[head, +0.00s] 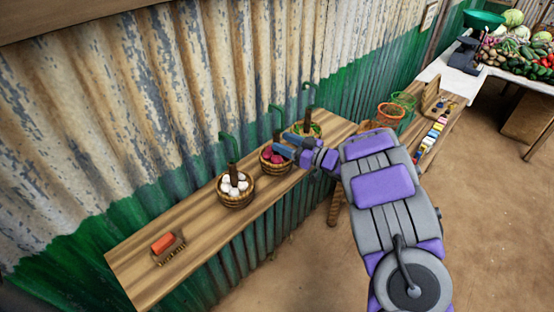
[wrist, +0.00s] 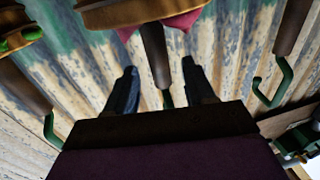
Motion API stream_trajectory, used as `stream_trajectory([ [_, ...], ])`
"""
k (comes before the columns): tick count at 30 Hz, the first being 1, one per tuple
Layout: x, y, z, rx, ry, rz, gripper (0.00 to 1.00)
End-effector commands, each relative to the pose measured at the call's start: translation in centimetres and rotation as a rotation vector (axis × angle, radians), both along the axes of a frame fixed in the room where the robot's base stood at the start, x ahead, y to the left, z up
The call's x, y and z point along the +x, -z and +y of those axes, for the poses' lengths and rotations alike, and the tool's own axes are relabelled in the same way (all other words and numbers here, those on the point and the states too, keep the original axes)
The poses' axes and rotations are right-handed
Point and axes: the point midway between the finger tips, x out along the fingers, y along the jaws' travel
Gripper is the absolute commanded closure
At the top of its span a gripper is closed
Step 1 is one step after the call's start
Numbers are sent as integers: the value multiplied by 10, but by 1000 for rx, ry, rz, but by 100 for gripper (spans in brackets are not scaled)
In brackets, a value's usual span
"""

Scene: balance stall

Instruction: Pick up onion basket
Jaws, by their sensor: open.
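The onion basket (head: 268,166) is a round woven basket with red-purple onions, on the wooden shelf between two other baskets. Its dark upright handle carries a green hook at the top. In the wrist view the picture is upside down, with the basket rim (wrist: 120,14) at the top edge and pink onions behind it. My gripper (wrist: 159,72) is open, and the dark handle (wrist: 154,52) appears between its two fingers. I cannot tell whether either finger touches it. In the head view my gripper (head: 284,145) reaches in from the right and partly hides the basket.
A basket of white bulbs (head: 236,199) stands nearer on the shelf (head: 205,215), and a basket of green produce (head: 318,127) stands beyond. A corrugated wall (head: 180,80) runs behind.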

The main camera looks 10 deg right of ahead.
Motion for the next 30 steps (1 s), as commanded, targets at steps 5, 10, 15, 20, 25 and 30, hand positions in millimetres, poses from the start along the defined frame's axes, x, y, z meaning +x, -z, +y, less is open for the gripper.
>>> stream_trajectory([
  [5,20,-2,19,0,-3,-4,46],
  [10,26,-3,24,1,-1,-2,46],
  [15,26,-3,24,0,0,-1,50],
  [20,26,-3,23,0,0,-1,65],
  [25,26,-3,23,0,0,-1,82],
  [30,26,-2,23,-1,0,-1,98],
])
